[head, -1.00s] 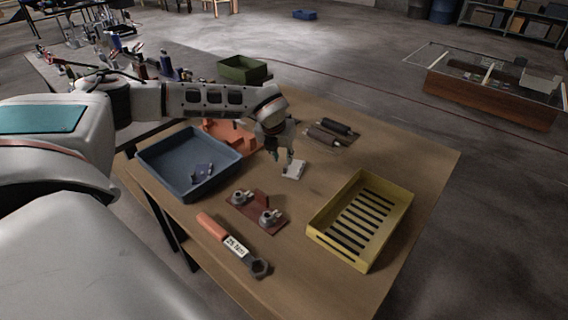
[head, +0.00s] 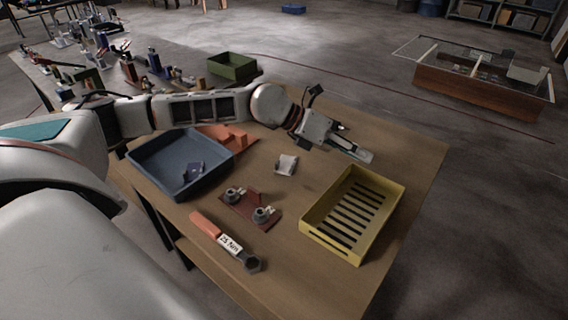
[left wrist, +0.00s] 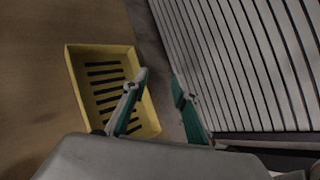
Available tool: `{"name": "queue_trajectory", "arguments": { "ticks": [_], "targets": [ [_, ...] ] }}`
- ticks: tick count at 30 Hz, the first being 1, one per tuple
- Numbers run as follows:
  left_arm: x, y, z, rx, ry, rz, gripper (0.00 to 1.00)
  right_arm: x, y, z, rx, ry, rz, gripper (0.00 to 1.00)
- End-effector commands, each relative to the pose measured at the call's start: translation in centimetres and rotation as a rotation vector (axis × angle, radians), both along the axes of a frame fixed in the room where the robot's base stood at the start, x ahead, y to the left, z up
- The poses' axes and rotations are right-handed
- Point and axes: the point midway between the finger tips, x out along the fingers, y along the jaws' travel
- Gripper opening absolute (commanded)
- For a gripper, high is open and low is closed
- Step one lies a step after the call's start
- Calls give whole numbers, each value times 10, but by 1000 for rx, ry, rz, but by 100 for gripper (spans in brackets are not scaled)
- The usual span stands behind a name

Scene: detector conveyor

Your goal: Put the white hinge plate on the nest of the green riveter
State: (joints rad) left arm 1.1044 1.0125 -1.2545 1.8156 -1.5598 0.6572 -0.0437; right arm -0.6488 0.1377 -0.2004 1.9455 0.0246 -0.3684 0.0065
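The white hinge plate (head: 286,164) lies on the brown table near its middle, right of the blue bin. My left gripper (head: 362,155) is above the table to the right of the plate, apart from it, and points right. In the left wrist view its two green-padded fingers (left wrist: 160,84) are spread with nothing between them. I cannot make out the green riveter or its nest; several small devices stand on the bench at the far left, too small to tell apart. My right gripper is not in view.
A blue bin (head: 137,157), a brown-red fixture (head: 238,207), an orange-handled wrench (head: 205,224) and a yellow slotted tray (head: 400,192) are on the table, with an orange part (head: 236,140) behind the bin. A green bin (head: 251,72) stands farther back.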

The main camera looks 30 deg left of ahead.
Motion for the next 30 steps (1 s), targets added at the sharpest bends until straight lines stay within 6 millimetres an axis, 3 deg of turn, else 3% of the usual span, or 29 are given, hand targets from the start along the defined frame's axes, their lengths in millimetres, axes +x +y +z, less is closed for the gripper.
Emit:
{"name": "queue_trajectory", "arguments": {
  "ticks": [3, 6, 10, 14, 17, 22, 27, 30],
  "targets": [
    [12, -25, 45, -181, -167, 1, 28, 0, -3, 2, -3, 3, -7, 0],
    [30, -25, 81, -298, -306, 72, 28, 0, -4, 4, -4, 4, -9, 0],
    [57, 0, 114, -388, -451, 241, 28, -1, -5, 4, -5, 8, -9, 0],
    [83, 45, 120, -386, -538, 466, 28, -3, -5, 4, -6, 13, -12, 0],
    [98, 89, 105, -320, -551, 649, 28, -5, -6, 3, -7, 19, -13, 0],
    [100, 162, 44, -95, -460, 909, 28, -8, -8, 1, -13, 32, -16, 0],
    [67, 218, -40, 214, -252, 1024, 28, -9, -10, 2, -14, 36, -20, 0],
    [39, 236, -83, 372, -124, 1011, 28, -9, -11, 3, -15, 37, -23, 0]
  ]
}}
